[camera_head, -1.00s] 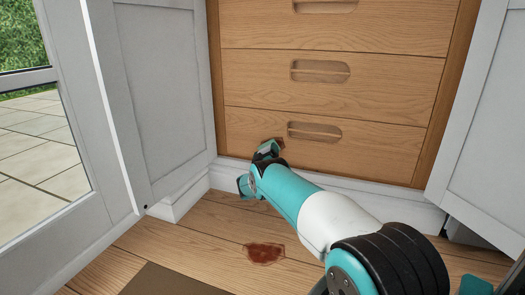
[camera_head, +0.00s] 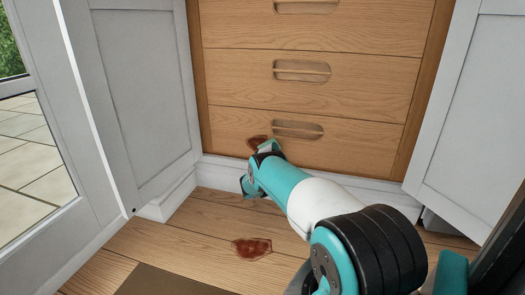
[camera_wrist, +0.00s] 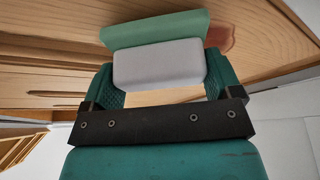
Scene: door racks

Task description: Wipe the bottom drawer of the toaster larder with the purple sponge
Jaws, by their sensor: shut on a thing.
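The bottom drawer (camera_head: 350,140) of the wooden larder is shut, with a recessed handle (camera_head: 298,130). A red-brown stain (camera_head: 257,142) shows on its front, left of and below the handle. My gripper (camera_head: 266,152) is low at the drawer front, just right of and below the stain. In the wrist view my gripper (camera_wrist: 163,80) is shut on the sponge (camera_wrist: 158,64), a pale lavender-grey block with a green layer (camera_wrist: 155,28). The green side faces the wood. I cannot tell whether it touches. The sponge is hidden by my arm in the head view.
A second red-brown stain (camera_head: 252,248) lies on the wooden floor. White open doors stand at the left (camera_head: 137,95) and right (camera_head: 472,120) of the drawers. A brown mat (camera_head: 170,282) lies at the front. A glazed door (camera_head: 30,150) is at far left.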

